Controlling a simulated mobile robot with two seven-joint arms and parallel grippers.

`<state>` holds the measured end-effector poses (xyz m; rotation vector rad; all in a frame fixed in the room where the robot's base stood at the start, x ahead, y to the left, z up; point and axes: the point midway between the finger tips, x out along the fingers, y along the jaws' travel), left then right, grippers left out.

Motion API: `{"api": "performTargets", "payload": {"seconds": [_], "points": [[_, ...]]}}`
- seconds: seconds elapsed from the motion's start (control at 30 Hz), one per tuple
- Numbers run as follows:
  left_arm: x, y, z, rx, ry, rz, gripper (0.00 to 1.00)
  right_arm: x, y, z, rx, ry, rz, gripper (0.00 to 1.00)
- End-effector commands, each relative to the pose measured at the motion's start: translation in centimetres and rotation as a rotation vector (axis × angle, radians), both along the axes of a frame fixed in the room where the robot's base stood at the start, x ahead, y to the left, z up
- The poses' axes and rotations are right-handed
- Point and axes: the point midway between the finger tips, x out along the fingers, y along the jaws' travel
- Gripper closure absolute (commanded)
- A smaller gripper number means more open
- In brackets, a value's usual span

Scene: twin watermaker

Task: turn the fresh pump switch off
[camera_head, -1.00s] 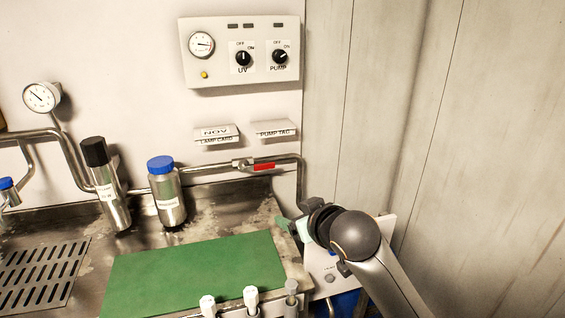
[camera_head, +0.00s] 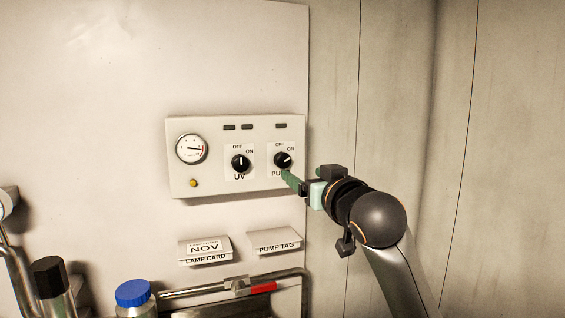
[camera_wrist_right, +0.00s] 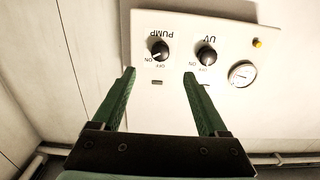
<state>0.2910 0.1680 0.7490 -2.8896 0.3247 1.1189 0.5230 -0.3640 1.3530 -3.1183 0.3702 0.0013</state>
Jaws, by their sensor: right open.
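The pump switch (camera_head: 283,160) is a black round knob on the white control panel (camera_head: 210,185), above the word PUMP. Its pale pointer aims up and right, toward ON. It also shows in the right wrist view (camera_wrist_right: 160,50), where the panel is upside down. My right gripper (camera_head: 291,180) is just below and right of the knob in the head view, its green fingers covering part of the PUMP label. In the right wrist view the open fingers (camera_wrist_right: 159,74) stand apart, with the pump knob beyond the gap between them. Nothing is held. My left gripper is not in view.
The UV knob (camera_head: 240,163) is close to the left of the pump knob, its pointer up at OFF. A gauge (camera_head: 192,149) and yellow button (camera_head: 193,183) are farther left. The lamp card holder (camera_head: 205,251) and pump tag holder (camera_head: 274,242) are below. A wall stands right.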

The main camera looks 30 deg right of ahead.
Motion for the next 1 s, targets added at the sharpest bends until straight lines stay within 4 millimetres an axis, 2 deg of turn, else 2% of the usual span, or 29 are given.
{"api": "performTargets", "payload": {"seconds": [0.4, 0.6, 0.8, 1.0], "points": [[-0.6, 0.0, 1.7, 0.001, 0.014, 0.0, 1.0, 7.2, -1.7, 0.2, 0.002, 0.004, 0.0, 0.24], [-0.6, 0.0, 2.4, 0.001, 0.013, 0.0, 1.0, 9.9, -2.4, 0.1, 0.0, 0.002, -0.001, 0.24], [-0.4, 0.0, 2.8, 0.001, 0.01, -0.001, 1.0, 11.3, -2.6, 0.0, -0.001, 0.0, 0.001, 0.24], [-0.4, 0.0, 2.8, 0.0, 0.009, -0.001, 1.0, 11.5, -2.7, -0.1, -0.001, 0.001, 0.001, 0.24]]}}
